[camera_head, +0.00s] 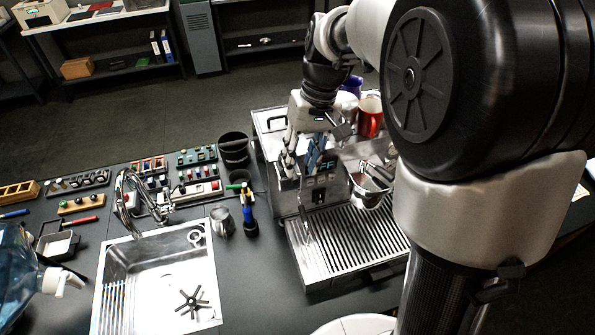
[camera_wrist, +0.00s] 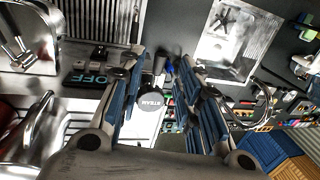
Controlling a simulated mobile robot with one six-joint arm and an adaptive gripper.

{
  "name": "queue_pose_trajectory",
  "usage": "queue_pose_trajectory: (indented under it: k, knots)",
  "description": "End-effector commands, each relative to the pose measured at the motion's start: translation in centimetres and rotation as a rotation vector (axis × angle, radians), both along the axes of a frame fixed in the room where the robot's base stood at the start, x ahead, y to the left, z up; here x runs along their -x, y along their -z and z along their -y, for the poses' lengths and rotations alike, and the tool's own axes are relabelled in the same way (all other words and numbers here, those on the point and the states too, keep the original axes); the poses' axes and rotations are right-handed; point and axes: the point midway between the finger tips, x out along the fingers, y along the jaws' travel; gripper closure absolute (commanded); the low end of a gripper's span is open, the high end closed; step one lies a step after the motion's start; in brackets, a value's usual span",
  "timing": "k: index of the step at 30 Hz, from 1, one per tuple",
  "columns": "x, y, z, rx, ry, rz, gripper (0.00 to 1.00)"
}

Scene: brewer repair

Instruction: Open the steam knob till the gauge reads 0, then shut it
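The espresso machine (camera_head: 285,199) stands on the dark counter with my gripper (camera_head: 302,160) over its left front part. The fingers are apart and hold nothing; I cannot tell whether the left one touches the knob. A dark panel reading OFF (camera_wrist: 88,79) is left of the knob. In the head view the knob is hidden and no gauge dial can be read.
A slatted drip tray (camera_head: 345,245) juts from the machine's front. A red mug (camera_head: 369,117) stands on top. A steel pitcher (camera_head: 222,221), a black cup (camera_head: 233,150) and a sink (camera_head: 165,262) with a curved faucet (camera_head: 127,200) are to the left.

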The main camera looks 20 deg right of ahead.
Motion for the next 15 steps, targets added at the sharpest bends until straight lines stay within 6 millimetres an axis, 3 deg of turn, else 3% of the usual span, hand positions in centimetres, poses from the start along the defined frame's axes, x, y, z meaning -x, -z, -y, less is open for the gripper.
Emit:
queue_pose_trajectory:
  k: [6,15]
  knots:
    - [0.1,3.0,-0.6,0.0,0.001,-0.002,0.68]
    - [0.0,3.7,-0.7,0.0,0.0,0.001,0.68]
